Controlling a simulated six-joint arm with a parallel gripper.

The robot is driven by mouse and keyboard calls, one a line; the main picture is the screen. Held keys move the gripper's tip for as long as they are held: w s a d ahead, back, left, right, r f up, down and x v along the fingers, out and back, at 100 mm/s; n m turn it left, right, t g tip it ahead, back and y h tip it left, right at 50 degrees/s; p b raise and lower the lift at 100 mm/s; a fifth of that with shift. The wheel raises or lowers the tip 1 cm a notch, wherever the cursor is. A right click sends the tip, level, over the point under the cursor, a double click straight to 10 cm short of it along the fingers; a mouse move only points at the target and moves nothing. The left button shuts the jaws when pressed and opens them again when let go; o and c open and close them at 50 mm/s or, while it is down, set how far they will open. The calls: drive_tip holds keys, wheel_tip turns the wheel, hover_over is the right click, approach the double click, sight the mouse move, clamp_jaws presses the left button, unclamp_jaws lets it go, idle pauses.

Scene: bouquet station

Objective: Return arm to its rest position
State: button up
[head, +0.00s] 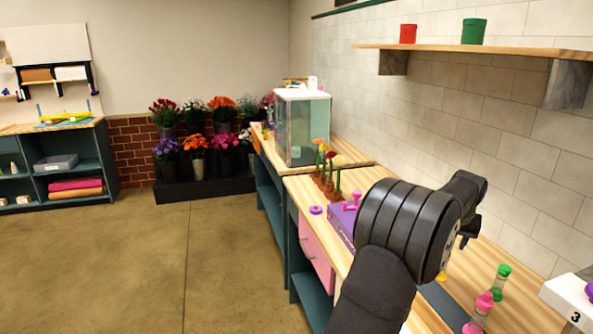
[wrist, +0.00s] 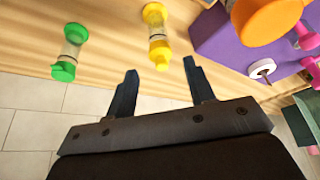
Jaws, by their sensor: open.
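My gripper (wrist: 158,90) shows in the wrist view with its two dark fingers apart and nothing between them. It is above the wooden workbench, close to a yellow-capped vial (wrist: 158,42) that lies just beyond the fingertips, apart from them. In the head view my dark arm covers the middle of the bench, and the gripper's fingers are hidden there.
A green-capped vial (head: 500,280) and a pink-capped vial (head: 481,308) stand on the bench (head: 455,272). A purple box (head: 343,222) sits behind my arm, near several potted flowers (head: 326,180). A glass cabinet (head: 303,125) stands farther back. A wall shelf (head: 480,49) hangs above. The floor at left is clear.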

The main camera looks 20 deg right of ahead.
drive_tip(key=x, duration=0.8)
drive_tip(key=shift+w+f, duration=0.1)
drive_tip(key=shift+f, duration=0.25)
drive_tip(key=shift+w+d+r, duration=0.1)
drive_tip(key=shift+d, duration=0.05)
drive_tip(key=shift+r, duration=1.5)
